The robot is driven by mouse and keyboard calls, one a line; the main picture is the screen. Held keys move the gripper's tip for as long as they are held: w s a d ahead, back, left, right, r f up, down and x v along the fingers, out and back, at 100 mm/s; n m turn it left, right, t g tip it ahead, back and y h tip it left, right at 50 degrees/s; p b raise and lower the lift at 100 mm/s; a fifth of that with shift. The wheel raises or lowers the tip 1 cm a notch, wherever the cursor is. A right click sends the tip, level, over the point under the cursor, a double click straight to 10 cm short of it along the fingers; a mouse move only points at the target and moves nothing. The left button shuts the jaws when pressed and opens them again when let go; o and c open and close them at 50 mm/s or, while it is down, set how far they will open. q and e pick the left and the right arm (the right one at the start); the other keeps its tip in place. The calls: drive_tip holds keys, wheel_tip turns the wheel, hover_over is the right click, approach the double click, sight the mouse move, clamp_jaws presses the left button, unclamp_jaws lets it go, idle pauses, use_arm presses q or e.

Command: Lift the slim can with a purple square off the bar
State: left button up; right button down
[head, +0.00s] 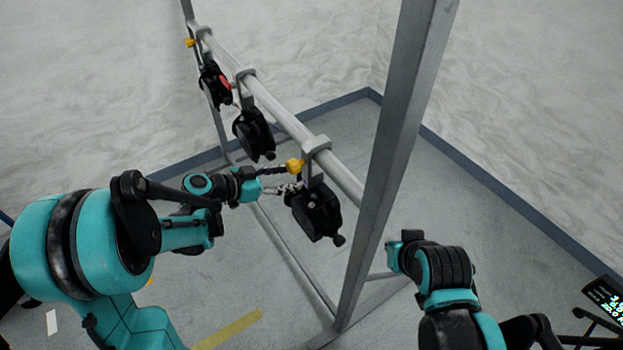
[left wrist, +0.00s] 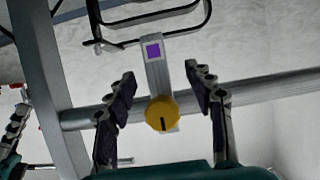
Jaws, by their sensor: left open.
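The nearest black can (head: 318,212) hangs by a grey hook clamp (head: 315,160) from the bar (head: 347,180). In the left wrist view its clamp (left wrist: 158,78) carries a purple square (left wrist: 153,51) and a yellow knob (left wrist: 162,114). The knob also shows in the head view (head: 294,165). My left gripper (head: 284,179) is open beside the clamp. In the left wrist view its fingers (left wrist: 160,76) stand on either side of the clamp, apart from it. My right gripper (head: 393,256) is low, right of the post; its fingers are not clear.
Two more black cans, a middle one (head: 254,134) and a far one (head: 214,85), hang further along the bar. A thick grey post (head: 390,150) stands between my right arm and the near can. Open floor lies below; a lit screen (head: 605,296) is at lower right.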

sight(304, 176)
use_arm(q)
drive_tip(key=shift+w+d+f, duration=0.2)
drive_tip(key=shift+w, duration=0.1)
drive_tip(key=x, duration=0.2)
drive_tip(key=b+x, duration=0.1)
drive_tip(key=x, duration=0.1)
drive_tip(key=b+x, duration=0.1)
drive_tip(key=x, duration=0.1)
drive_tip(key=shift+s+d+f, duration=0.1)
drive_tip(key=shift+s+d, duration=0.1)
drive_tip(key=shift+d, duration=0.3)
drive_tip(key=shift+w+d+b, duration=0.25)
drive_tip(key=shift+b, duration=0.05)
drive_tip(key=shift+c, duration=0.2)
clamp_jaws()
